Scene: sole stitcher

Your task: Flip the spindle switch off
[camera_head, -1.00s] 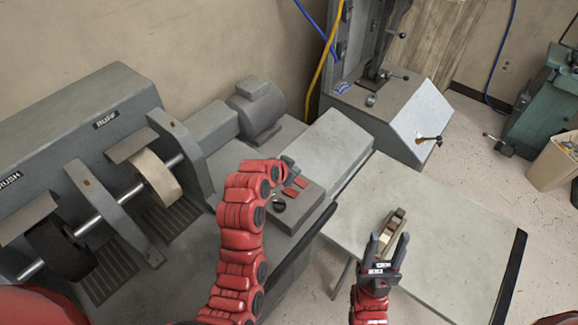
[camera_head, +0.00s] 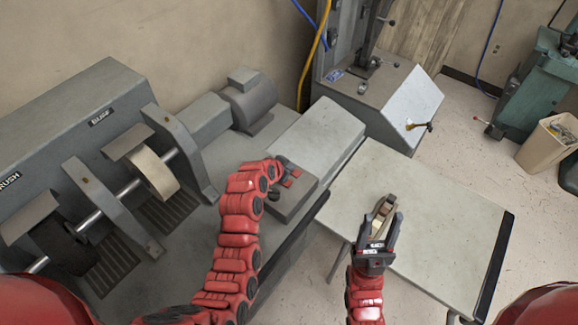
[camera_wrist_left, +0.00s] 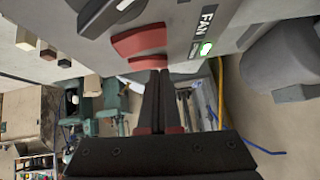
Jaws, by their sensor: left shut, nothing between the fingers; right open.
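The grey control box (camera_head: 291,205) on the machine bench carries red rocker switches (camera_head: 296,173) and a dark knob (camera_head: 273,194). The left wrist view shows a red rocker (camera_wrist_left: 138,40) close up, with a narrower red piece (camera_wrist_left: 148,63) beside it. A FAN label (camera_wrist_left: 207,18) and a lit green lamp (camera_wrist_left: 206,48) are beside them. No spindle label is readable. My left gripper (camera_wrist_left: 161,73) is shut and empty, its tips at the narrower red piece; contact cannot be told. My right gripper (camera_head: 382,220) is open over the side table.
A tan and brown object (camera_head: 384,205) lies on the side table (camera_head: 440,215) beyond my right gripper. The buffing machine (camera_head: 75,135) with wheels stands left. A motor (camera_head: 249,100) and a sloped grey cover (camera_head: 318,138) flank the control box.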

